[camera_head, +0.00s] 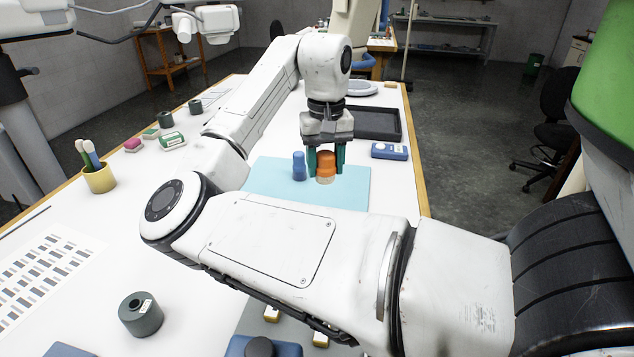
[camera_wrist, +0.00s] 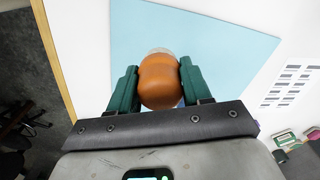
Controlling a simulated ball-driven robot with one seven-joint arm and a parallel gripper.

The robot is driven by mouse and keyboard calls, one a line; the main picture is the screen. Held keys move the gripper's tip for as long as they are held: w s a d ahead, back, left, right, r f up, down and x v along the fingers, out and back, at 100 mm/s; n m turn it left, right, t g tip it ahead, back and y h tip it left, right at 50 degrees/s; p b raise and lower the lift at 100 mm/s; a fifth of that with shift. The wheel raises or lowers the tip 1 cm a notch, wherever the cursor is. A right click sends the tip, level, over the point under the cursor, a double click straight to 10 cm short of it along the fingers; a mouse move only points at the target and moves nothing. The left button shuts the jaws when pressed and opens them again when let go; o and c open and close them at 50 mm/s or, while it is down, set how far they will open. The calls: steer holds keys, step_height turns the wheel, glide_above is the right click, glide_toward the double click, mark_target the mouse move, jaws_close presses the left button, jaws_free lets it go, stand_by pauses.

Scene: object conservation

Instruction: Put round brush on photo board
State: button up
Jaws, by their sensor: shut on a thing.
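The round brush (camera_head: 326,165) has an orange, rounded wooden-looking handle and a pale lower end. My gripper (camera_head: 326,158) is shut on it, with one green finger on each side. The brush is upright over the light blue board (camera_head: 268,187), which I take for the photo board. I cannot tell whether its pale end touches the board. The wrist view also shows the brush (camera_wrist: 160,82) between the fingers, with the board (camera_wrist: 215,45) beyond it. A small blue object (camera_head: 299,168) stands on the board just left of the brush.
A black tray (camera_head: 375,122) lies behind the board, and a blue device (camera_head: 389,151) sits at right. A yellow cup (camera_head: 98,180) with brushes stands at left. A dark grey cylinder (camera_head: 140,314) is at front left. The board's right front part is bare.

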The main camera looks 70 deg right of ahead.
steer(key=d+f, duration=0.2)
steer(key=d, duration=0.1)
steer(key=d+f, duration=0.5)
steer(key=d, duration=0.2)
steer(key=shift+s+f, duration=0.15)
steer(key=shift+s, duration=0.15)
steer(key=shift+d+f, duration=0.45)
steer(key=shift+f, duration=0.05)
steer(key=shift+s+d+f+p, duration=0.15)
steer(key=shift+f+p, duration=0.35)
steer(key=shift+f, duration=1.3)
steer(key=o, duration=1.1)
steer(key=shift+f, duration=0.1)
steer(key=shift+c, duration=0.2)
step_height(320, 180, up, 12)
steer(key=b, duration=0.1)
